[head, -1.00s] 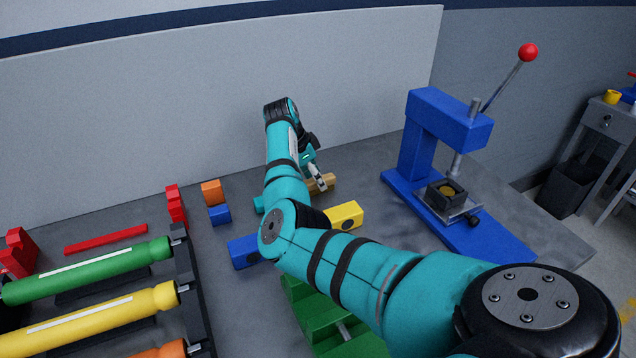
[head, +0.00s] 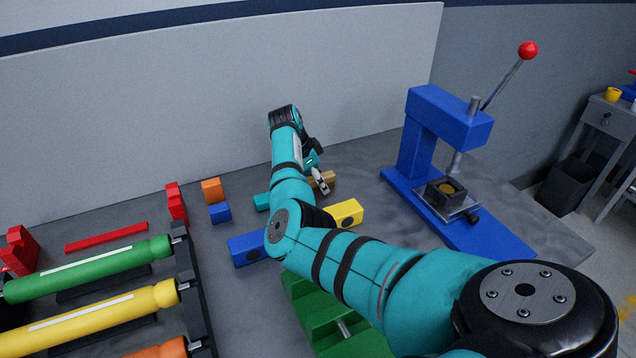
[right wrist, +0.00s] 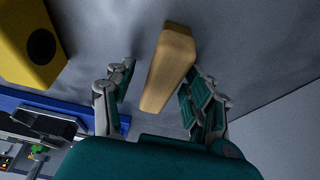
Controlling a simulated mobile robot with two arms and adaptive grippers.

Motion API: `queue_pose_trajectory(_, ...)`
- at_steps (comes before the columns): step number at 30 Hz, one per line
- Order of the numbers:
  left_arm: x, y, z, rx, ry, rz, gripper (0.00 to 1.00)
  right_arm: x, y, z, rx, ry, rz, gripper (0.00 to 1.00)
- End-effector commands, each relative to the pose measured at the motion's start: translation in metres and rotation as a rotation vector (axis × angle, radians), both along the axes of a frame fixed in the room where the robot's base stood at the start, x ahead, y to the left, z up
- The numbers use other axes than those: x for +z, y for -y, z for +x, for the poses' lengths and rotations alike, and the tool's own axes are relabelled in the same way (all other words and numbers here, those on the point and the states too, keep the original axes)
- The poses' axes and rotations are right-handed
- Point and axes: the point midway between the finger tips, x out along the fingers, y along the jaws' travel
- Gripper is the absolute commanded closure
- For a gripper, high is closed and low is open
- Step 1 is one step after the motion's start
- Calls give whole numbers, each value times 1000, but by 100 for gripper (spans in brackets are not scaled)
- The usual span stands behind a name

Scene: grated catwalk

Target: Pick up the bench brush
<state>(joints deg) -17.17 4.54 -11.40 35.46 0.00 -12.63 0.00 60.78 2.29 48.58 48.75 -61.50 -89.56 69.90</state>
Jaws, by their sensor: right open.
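The bench brush shows as a tan wooden block-like piece (head: 327,180) on the grey bench top, in front of the back panel. My arm and gripper partly cover it in the head view. In the right wrist view the tan piece (right wrist: 168,65) lies lengthwise between the two fingers, nearer the right one. My right gripper (right wrist: 157,82) is open around it, with a gap visible at the left finger; whether the right finger touches is unclear. In the head view the right gripper (head: 319,180) is down at the brush. Bristles are not distinguishable. My left gripper is not in view.
A yellow block (head: 347,213) and a blue block (head: 245,250) lie close in front of the brush. A blue arbor press (head: 425,135) stands to the right. A green fixture (head: 310,312) is under my arm. Coloured rollers (head: 90,268) fill the left side.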

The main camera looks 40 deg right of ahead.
Motion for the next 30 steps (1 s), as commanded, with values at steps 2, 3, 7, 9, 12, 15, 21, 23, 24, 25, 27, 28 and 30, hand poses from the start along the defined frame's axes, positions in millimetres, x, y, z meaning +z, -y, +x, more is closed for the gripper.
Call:
queue_pose_trajectory(2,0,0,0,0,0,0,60,0,0,0,0,0,0,46)
queue_pose_trajectory(3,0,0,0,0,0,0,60,0,0,0,0,0,0,46)
queue_pose_trajectory(7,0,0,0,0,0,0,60,0,0,0,0,0,0,53)
queue_pose_trajectory(9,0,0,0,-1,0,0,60,0,0,0,0,0,0,62)
queue_pose_trajectory(12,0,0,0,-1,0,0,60,0,0,0,0,0,0,75)
queue_pose_trajectory(15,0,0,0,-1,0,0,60,0,0,0,0,0,0,88)
queue_pose_trajectory(21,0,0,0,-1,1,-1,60,1,0,0,-1,1,0,100)
queue_pose_trajectory(23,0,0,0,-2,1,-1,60,1,0,0,-1,1,0,100)
queue_pose_trajectory(24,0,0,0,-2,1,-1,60,1,0,0,-1,1,0,100)
queue_pose_trajectory(25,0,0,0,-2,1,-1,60,1,0,0,-1,1,0,100)
queue_pose_trajectory(27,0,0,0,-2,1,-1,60,1,0,0,-1,1,0,100)
queue_pose_trajectory(28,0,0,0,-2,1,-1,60,2,0,0,0,2,-1,100)
queue_pose_trajectory(30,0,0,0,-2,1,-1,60,6,0,1,0,3,0,100)
